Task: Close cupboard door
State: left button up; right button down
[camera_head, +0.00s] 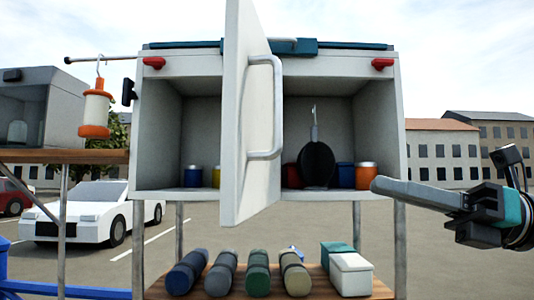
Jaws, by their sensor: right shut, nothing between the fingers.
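The cupboard (390,130) is a pale grey box on legs with its front open. Its white door (245,185) stands swung out toward me across the middle of the opening. A long white bar handle (278,108) is on the door's right-hand face. My right gripper (378,186) is shut and empty, coming in from the right. Its fingertips show in front of the cupboard's lower right corner, to the right of the door and apart from it. The door hides part of the interior. My left gripper is not in view.
Inside stand a blue cup (193,176), an orange jar (366,175) and a dark round pan (317,163). Below, a wooden shelf (325,291) holds several rolls and a white box (350,274). An orange-and-white lantern (96,112) hangs at left. Red knobs sit at the cupboard's upper corners.

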jog(key=s+a+r+n+h, duration=0.2)
jog(key=s+n+h, duration=0.15)
jog(key=s, duration=0.25)
jog(key=p, duration=0.4)
send_near(238, 174)
jog(key=shift+n+y, duration=0.25)
jog(key=x, duration=0.6)
jog(key=shift+w+a+f, duration=0.15)
jog(key=shift+a, duration=0.3)
